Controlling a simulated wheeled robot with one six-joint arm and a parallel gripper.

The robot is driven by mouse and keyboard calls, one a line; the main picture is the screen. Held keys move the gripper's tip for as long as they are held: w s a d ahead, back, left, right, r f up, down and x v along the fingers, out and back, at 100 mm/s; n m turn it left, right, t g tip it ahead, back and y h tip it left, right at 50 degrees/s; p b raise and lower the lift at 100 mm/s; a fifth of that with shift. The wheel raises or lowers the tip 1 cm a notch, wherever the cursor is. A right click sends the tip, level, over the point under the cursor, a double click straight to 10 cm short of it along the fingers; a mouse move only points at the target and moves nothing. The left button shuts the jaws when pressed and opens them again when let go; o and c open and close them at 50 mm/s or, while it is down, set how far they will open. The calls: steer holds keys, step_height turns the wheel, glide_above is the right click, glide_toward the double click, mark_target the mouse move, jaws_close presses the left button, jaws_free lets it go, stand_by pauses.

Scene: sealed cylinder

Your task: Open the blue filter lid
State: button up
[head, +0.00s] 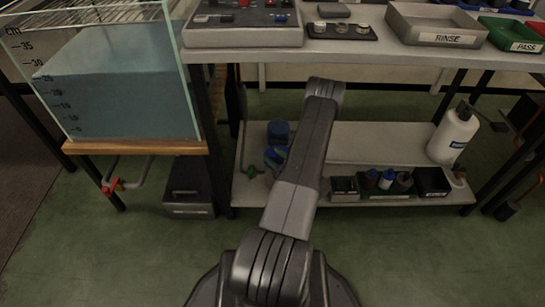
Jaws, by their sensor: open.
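A dark blue cylindrical piece (278,130) shows on the left part of the lower shelf, just left of my arm. It looks like the blue filter lid, but it is small and dim. I cannot tell whether the two are joined or whether the lid is open. My arm rises from the bottom centre and bends in front of the bench. My gripper is not visible in the head view.
A glass water tank (115,90) stands at the left on a wooden ledge. The bench above holds a control panel (243,36) and a RINSE tray (437,38).

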mark_target(268, 153)
steer(key=shift+w+a, duration=0.45)
jaws_close()
steer(key=shift+w+a+m+t+h+b, duration=0.4)
steer(key=shift+w+m+t+h, duration=0.2)
steer(key=shift+h, duration=0.1)
steer(key=shift+w+a+m+t+h+b, duration=0.25)
steer(key=shift+w+m+t+h+b, duration=0.1)
steer(key=shift+w+m+t+h, duration=0.25)
steer(key=shift+w+a+f+m+t+h+b, duration=0.15)
steer(key=shift+w+m+t+h+b, duration=0.1)
steer(key=shift+w+m+h, duration=0.25)
steer(key=shift+w+a+r+m+t+h+b, duration=0.1)
steer(key=shift+w+m+t+h+b, duration=0.15)
steer(key=shift+h, duration=0.45)
steer(key=shift+w+m+h, duration=0.35)
steer(key=shift+h, duration=0.15)
jaws_free()
steer(key=shift+s, duration=0.1)
